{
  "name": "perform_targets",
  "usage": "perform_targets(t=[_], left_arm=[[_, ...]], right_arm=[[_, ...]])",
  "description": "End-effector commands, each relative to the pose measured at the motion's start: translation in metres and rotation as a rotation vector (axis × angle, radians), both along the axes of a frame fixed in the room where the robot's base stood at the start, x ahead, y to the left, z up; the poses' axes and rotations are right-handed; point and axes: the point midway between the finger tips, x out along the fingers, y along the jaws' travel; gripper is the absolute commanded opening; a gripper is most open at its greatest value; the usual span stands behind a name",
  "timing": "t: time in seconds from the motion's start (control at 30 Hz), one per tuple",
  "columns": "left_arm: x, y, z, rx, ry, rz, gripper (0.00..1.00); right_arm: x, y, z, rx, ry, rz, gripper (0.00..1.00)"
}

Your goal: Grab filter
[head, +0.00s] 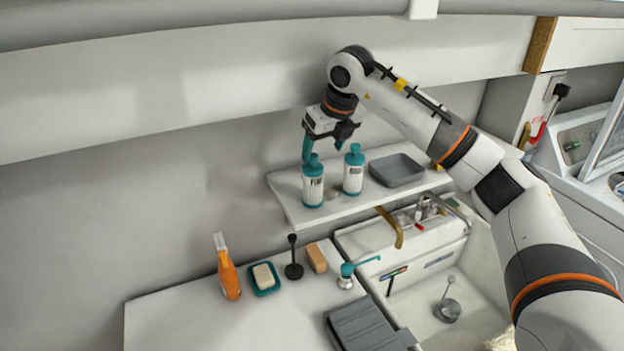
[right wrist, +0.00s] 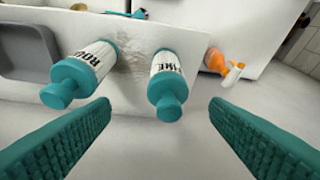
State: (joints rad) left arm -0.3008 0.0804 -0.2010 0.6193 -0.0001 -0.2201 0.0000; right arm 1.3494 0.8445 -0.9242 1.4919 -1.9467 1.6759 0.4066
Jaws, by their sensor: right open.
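Nothing in view is plainly marked as a filter. Two white bottles with teal caps and printed labels stand upright on the wall shelf: a left bottle (head: 313,188) and a right bottle (head: 353,177). My right gripper (head: 323,147) is open and empty, above and behind them near the wall. In the right wrist view the left bottle (right wrist: 168,78) lies ahead between the open teal fingers (right wrist: 160,108), apart from both. The right bottle (right wrist: 82,75) is outside the fingers, on the left. My left gripper is not in view.
The shelf (head: 300,218) also holds a grey tray (head: 397,170). Below on the counter stand an orange spray bottle (head: 229,277), a soap dish (head: 254,283), a black brush (head: 293,265), a brown block (head: 316,258) and a teal-topped dispenser (head: 346,278). A sink (head: 470,285) is at right.

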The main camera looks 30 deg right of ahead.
Motion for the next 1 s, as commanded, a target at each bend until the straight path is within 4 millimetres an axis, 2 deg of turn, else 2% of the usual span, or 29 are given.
perform_targets(t=[0.03, 0.13, 0.37, 0.5, 0.63, 0.93, 1.0], left_arm=[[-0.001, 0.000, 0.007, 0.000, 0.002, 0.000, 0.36], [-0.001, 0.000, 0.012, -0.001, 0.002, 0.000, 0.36], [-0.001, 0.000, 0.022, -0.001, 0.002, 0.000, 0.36], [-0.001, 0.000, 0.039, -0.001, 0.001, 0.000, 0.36], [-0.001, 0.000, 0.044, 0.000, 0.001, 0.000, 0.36], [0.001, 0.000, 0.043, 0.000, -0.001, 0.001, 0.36], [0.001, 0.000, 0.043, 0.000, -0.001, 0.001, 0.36]], right_arm=[[0.003, 0.001, -0.007, 0.000, 0.005, 0.001, 0.70], [0.008, 0.002, -0.019, 0.002, 0.003, 0.002, 0.70], [0.014, 0.006, -0.035, 0.002, 0.001, 0.004, 0.70], [0.019, 0.011, -0.053, 0.003, 0.004, 0.004, 0.70], [0.026, 0.012, -0.071, 0.003, 0.001, 0.002, 0.70], [0.029, 0.012, -0.078, 0.003, -0.002, 0.004, 0.70], [0.029, 0.012, -0.078, 0.003, -0.002, 0.004, 0.61]])
